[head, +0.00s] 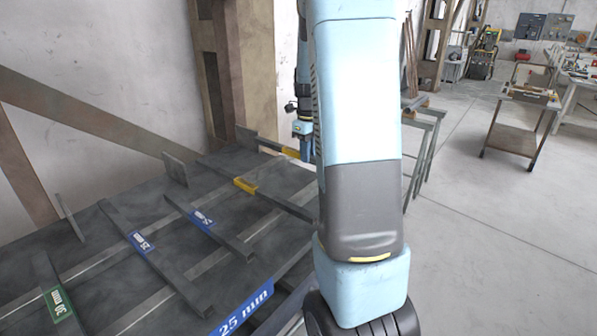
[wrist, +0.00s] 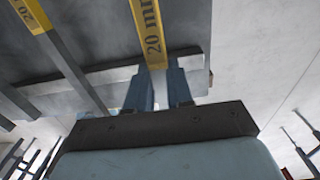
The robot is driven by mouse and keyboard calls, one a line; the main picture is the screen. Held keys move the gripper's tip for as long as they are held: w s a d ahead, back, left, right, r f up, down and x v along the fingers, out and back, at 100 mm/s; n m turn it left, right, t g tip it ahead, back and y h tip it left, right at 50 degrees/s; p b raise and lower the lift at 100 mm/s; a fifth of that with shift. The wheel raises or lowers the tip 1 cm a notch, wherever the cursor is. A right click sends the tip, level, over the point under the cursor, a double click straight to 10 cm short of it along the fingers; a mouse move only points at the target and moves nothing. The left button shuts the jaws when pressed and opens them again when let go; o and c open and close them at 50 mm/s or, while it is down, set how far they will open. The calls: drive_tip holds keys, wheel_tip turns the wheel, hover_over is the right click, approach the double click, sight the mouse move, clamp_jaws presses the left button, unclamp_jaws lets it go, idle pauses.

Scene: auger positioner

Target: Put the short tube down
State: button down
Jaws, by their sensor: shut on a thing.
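The short tube (head: 268,144), grey with a yellow band, is at the far right end of the dark table in the head view. In the wrist view its yellow "20 mm" label (wrist: 150,30) runs up from between my fingers. My gripper (head: 304,148) is shut on this tube near its labelled end. Both fingers also show in the wrist view (wrist: 160,90), one on each side of the tube. My arm hides part of that corner in the head view. I cannot tell whether the tube touches the table or hangs just above it.
A longer yellow-banded tube (head: 272,197) lies beside it on the table (head: 95,240). Blue-labelled tubes (head: 160,258) (head: 215,226) and a green-labelled tube (head: 55,290) lie nearer. A small upright plate (head: 175,168) stands at the back. A wooden post (head: 235,65) rises behind.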

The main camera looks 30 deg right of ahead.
drive_tip(key=a+f, duration=0.1)
drive_tip(key=w+a+f, duration=0.1)
drive_tip(key=f, duration=0.1)
drive_tip(key=shift+a+f, duration=0.2)
drive_tip(key=shift+a, duration=0.2)
drive_tip(key=shift+s+d+f, duration=0.1)
drive_tip(key=shift+d+f, duration=0.05)
drive_tip(key=shift+f, duration=1.2)
drive_tip(key=c, duration=1)
unclamp_jaws()
